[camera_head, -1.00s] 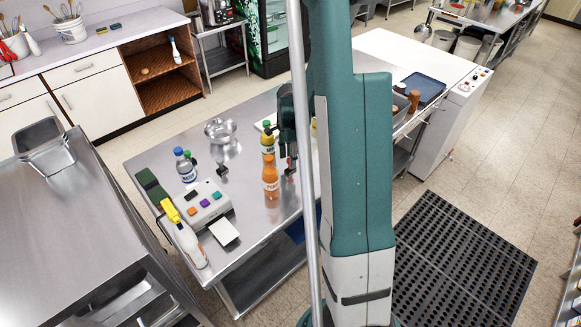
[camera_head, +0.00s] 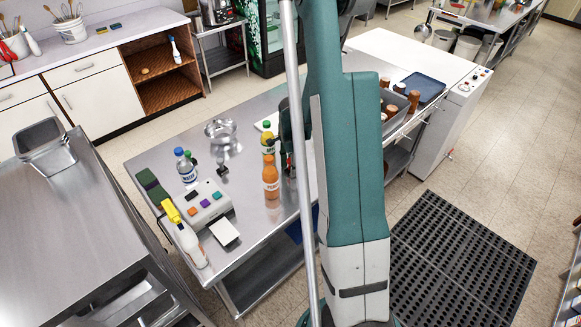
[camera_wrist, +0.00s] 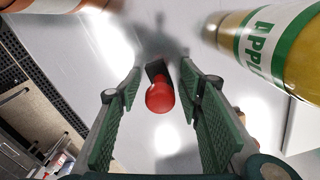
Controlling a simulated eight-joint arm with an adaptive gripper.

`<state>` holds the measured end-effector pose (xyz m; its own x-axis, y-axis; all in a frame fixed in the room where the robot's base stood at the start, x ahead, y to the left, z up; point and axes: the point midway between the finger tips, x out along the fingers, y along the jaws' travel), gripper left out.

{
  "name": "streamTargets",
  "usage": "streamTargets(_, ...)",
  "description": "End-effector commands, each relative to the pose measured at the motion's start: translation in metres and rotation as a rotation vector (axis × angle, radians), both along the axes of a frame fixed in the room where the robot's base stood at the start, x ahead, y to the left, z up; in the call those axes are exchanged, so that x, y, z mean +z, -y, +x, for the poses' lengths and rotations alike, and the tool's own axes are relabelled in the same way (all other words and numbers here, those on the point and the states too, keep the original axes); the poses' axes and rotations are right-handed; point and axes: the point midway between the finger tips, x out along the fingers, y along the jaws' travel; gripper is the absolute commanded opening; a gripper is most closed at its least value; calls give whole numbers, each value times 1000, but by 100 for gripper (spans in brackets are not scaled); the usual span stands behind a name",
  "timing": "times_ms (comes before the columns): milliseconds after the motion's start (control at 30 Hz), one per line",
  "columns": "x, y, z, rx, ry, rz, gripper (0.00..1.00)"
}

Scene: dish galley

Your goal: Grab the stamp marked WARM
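A stamp with a round red knob (camera_wrist: 160,98) and a dark base stands on the steel table, between the fingers of my gripper (camera_wrist: 160,74) in the wrist view. The fingers are open, with a gap on each side of the knob. No marking on this stamp is readable, so I cannot tell if it says WARM. In the head view my arm hides most of this spot. Another small dark stamp-like object (camera_head: 222,166) stands further left on the steel table (camera_head: 245,215); its marking is too small to read.
A yellow bottle with a green label (camera_wrist: 275,45) is close on the right in the wrist view. An orange bottle (camera_head: 270,178) stands near the gripper. A label machine (camera_head: 205,205), blue-capped bottle (camera_head: 186,168), spray bottle (camera_head: 190,243) and metal bowl (camera_head: 221,131) are further left.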

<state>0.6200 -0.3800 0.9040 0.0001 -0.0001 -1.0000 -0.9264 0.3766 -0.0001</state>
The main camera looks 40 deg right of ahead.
Motion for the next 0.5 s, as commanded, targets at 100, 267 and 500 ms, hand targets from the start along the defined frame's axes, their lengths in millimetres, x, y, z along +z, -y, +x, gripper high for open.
streamTargets(100,0,0,0,0,0,0,37)
streamTargets(267,0,0,0,0,0,0,37)
streamTargets(500,0,0,0,0,0,0,28)
